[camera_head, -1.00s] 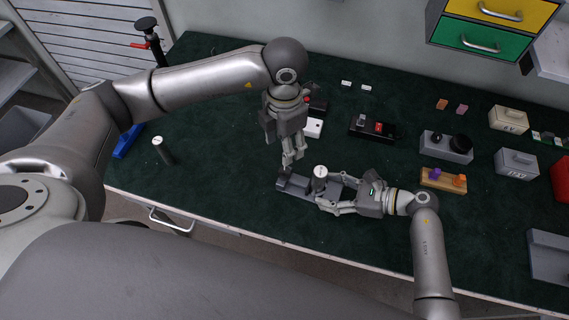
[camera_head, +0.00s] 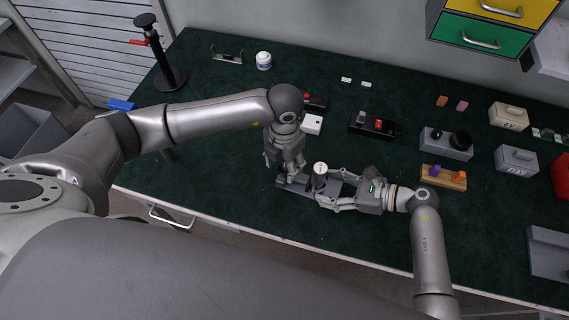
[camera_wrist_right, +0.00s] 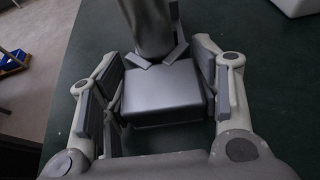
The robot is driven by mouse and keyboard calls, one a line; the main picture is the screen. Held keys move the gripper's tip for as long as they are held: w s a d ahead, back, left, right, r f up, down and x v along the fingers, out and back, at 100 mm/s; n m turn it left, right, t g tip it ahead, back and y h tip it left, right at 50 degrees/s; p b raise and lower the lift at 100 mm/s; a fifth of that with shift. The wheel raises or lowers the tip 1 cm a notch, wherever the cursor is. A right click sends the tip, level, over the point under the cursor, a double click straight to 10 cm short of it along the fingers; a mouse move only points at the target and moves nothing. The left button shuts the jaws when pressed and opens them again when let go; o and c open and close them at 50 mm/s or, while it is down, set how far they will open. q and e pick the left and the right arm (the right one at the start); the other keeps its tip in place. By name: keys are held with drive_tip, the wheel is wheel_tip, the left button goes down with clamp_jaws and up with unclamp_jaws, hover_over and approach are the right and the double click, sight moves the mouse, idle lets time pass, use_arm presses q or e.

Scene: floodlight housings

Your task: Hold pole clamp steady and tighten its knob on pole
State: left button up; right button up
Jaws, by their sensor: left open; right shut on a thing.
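I cannot make out the knob, and cannot tell whether the left fingers touch anything.
Behind the left gripper lie a white box (camera_head: 312,124) and a black box with a red switch (camera_head: 374,125). A wooden block with purple and orange pegs (camera_head: 443,177) stands right of the right gripper. The mat in front of the clamp is clear.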

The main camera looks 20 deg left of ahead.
use_arm(q)
drive_tip(key=shift+f, duration=0.65)
drive_tip(key=c, duration=1)
drive_tip(key=shift+m, duration=0.7)
drive_tip(key=shift+c, duration=0.3)
drive_tip(key=m, duration=0.3)
drive_tip(key=shift+w, duration=0.1)
drive_tip(key=shift+d+m, duration=0.1)
drive_tip(key=shift+m, duration=1.2)
